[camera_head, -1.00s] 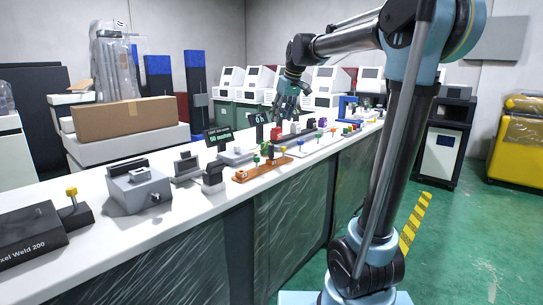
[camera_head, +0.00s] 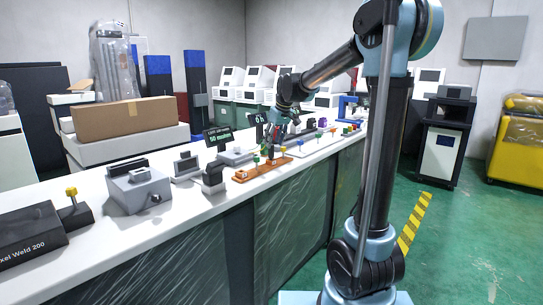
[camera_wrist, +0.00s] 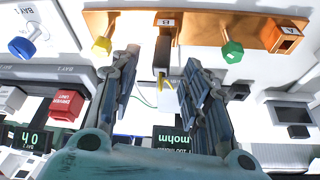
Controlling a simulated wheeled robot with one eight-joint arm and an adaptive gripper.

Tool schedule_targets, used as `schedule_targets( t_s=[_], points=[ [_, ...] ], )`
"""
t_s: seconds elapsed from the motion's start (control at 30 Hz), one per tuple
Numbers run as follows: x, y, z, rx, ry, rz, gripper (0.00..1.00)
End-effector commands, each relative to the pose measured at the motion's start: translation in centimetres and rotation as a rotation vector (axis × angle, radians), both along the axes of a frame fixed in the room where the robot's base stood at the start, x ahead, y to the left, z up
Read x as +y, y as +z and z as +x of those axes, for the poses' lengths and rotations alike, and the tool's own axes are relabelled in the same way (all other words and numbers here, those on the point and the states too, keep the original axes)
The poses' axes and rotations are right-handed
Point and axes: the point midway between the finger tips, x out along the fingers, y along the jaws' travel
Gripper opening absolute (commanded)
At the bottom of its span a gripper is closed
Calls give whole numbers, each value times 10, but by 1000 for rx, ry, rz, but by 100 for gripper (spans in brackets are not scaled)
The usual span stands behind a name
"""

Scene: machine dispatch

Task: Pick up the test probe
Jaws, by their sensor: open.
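An orange-brown rack (camera_wrist: 200,22) with labels B and A crosses the top of the wrist view; it also shows on the bench in the head view (camera_head: 243,176). A slim dark piece with a pale lower end (camera_wrist: 162,58), probably the test probe, is at the rack near label B. A thin yellow-green wire is beside it. My gripper (camera_wrist: 161,62) is open, with one finger on each side of this piece and visible gaps. In the head view my gripper (camera_head: 273,150) is low over the rack, and the piece cannot be made out there.
A yellow knob (camera_wrist: 102,46) and a green knob (camera_wrist: 231,52) stand close outside my fingers. A blue knob (camera_wrist: 21,46) is farther left. Small displays (camera_head: 219,137) and grey fixtures (camera_head: 140,187) line the white bench. The bench front by the rack is clear.

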Motion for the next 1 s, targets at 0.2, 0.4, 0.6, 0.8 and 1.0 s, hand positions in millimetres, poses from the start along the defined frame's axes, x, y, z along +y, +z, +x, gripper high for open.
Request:
schedule_targets(
  t_s=[0.2,0.4,0.6,0.8,1.0],
  points=[
    [10,-26,11,0,0,0,43],
    [13,-38,15,0,0,0,43],
    [13,-38,14,0,0,0,43],
    [13,-38,14,0,0,0,0],
    [13,-38,14,0,0,0,0]
  ],
)
